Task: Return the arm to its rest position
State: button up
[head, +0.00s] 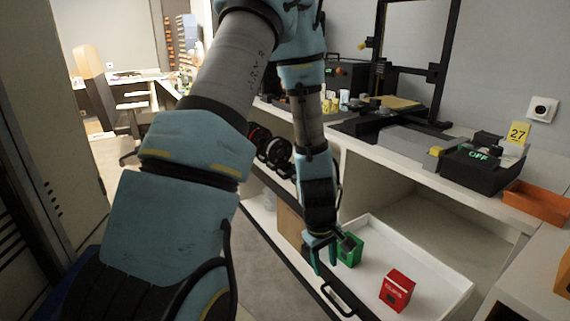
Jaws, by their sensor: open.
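My arm reaches forward from the lower left and bends down at the centre of the head view. My gripper (322,257) points down at the left part of a white tray-like drawer (440,276). It is open, and its fingers show no object between them. A green box (350,250) stands in the drawer just right of the fingers; part of it is hidden behind my gripper. Whether they touch, I cannot tell. A red box (397,290) stands in the drawer further right, apart from my gripper.
A white counter (385,160) runs behind the drawer, with a black-framed machine (440,75) and a dark "OFF" unit (483,166) on it. An orange bin (537,203) is at the right. Black spools (272,150) sit left of my forearm. An office chair (92,85) stands far left.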

jog(key=a+r+m+y+p, duration=0.1)
jog(key=a+r+m+p, duration=0.4)
jog(key=a+r, duration=1.4)
notch_tip(320, 180, up, 4)
jog(key=shift+s+a+m+y, duration=0.25)
jog(key=shift+m+y, duration=0.15)
jog(key=shift+m, duration=0.3)
